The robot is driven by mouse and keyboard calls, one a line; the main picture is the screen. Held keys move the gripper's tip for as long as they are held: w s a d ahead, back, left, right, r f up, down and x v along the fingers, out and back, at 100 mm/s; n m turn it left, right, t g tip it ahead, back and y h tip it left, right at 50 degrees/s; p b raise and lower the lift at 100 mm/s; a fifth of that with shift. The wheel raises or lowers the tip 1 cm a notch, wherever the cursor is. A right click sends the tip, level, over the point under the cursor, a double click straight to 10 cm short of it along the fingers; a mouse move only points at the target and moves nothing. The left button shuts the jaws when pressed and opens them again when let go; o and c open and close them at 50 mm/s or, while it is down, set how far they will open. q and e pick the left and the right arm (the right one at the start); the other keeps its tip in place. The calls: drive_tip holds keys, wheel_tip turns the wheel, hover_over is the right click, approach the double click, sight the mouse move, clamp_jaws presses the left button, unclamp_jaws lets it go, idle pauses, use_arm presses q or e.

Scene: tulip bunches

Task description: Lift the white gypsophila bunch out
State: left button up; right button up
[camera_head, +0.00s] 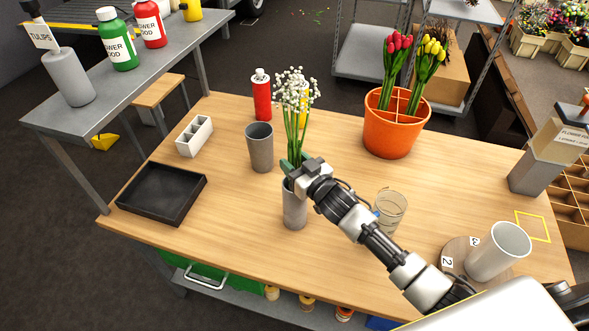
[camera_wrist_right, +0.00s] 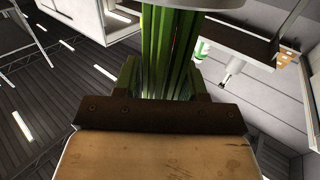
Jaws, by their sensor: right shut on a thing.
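The white gypsophila bunch (camera_head: 294,92) stands upright in the middle of the table, with small white flowers on green stems. My right gripper (camera_head: 297,172) is shut on its stems, just above a grey cylindrical vase (camera_head: 295,212). The lower stem ends are hidden by the gripper and the vase, so I cannot tell how deep they sit. The right wrist view shows the green stems (camera_wrist_right: 170,50) between my fingers (camera_wrist_right: 160,85). My left gripper is not in view.
A grey cup (camera_head: 261,148), red bottle (camera_head: 262,97) and orange divided pot (camera_head: 391,138) with tulips stand behind. A glass (camera_head: 391,208) stands close to my right arm. A black tray (camera_head: 162,194) and white holder (camera_head: 194,136) are at left. A white cup (camera_head: 497,252) is at right.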

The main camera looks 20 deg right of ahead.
sight(294, 82)
wheel_tip(294, 82, up, 25)
drive_tip(key=b, duration=0.3)
drive_tip(key=shift+f, duration=0.2)
